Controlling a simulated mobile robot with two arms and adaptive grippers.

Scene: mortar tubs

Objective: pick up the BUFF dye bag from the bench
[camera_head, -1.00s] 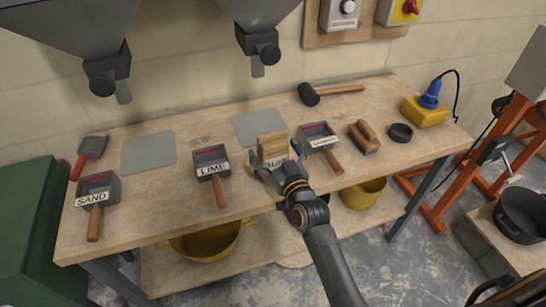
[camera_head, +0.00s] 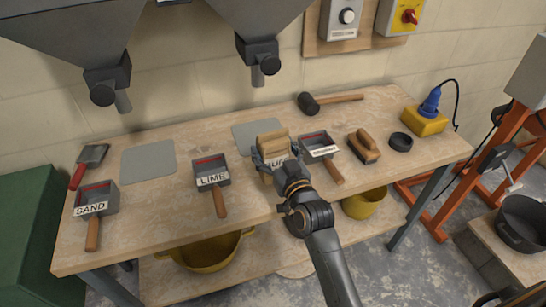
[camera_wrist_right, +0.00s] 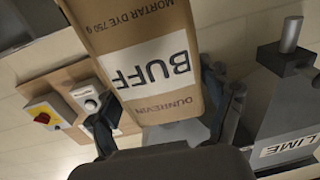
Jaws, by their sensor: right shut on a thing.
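The BUFF dye bag (camera_head: 271,136) is a tan paper bag with a folded top and a white label, at the middle of the bench (camera_head: 140,232). My right gripper (camera_head: 275,156) is shut on it, with one finger on each side. The bag looks raised slightly off the bench, but its underside is hidden. In the right wrist view the bag (camera_wrist_right: 140,50) fills the middle between the fingers, its BUFF label upside down. My left gripper is not in view.
A SAND scoop (camera_head: 97,198), brush (camera_head: 364,147), black ring (camera_head: 400,141) and mallet (camera_head: 330,100) lie on the bench. Hoppers (camera_head: 258,50) hang above.

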